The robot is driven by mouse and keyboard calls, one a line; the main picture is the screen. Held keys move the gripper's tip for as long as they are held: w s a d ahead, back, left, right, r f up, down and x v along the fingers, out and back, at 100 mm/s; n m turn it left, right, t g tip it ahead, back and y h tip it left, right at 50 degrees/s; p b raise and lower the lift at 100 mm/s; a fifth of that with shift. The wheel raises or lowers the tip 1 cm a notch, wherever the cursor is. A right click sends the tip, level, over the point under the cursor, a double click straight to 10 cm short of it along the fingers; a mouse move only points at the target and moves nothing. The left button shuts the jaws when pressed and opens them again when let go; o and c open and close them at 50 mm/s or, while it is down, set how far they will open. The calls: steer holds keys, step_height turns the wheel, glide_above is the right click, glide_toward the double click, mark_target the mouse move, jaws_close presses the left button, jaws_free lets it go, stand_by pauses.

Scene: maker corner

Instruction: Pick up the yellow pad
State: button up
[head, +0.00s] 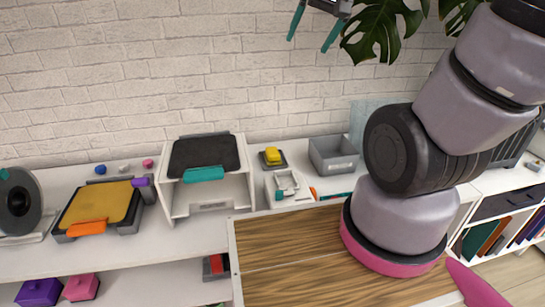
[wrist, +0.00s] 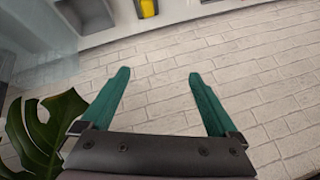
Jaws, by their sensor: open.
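A small yellow pad (head: 272,154) sits on a dark square base (head: 282,161) at the back of the white worktop, near the brick wall. In the wrist view the yellow pad (wrist: 148,8) shows at the top edge, partly cut off. My gripper (head: 308,44) is high in front of the wall, above the pad and well apart from it, at the top edge of the head view. In the wrist view my gripper (wrist: 159,76) has its two teal fingers spread wide, with only brick wall seen between them.
A black-topped white box (head: 207,208) stands left of the pad. A grey bin (head: 333,155) is to its right, and a small white device (head: 287,184) is in front. A larger yellow plate (head: 97,204) lies far left. Plant leaves (head: 380,30) hang near my arm.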

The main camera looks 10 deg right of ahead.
steer(key=w+r+x, duration=0.1)
steer(key=x, duration=0.9)
steer(key=n+h, duration=0.2)
steer(key=n, duration=0.1)
glide_above(273, 151)
steer(key=s, duration=0.6)
step_height(273, 151, down, 28)
steer(key=x, duration=0.5)
steer(key=shift+w+a+f, duration=0.15)
steer(key=shift+w+a, duration=0.1)
steer(key=shift+a, duration=0.05)
steer(key=shift+d+x, duration=0.2)
steer(key=shift+x, duration=2.55)
steer(key=shift+c, duration=0.3)
jaws_close()
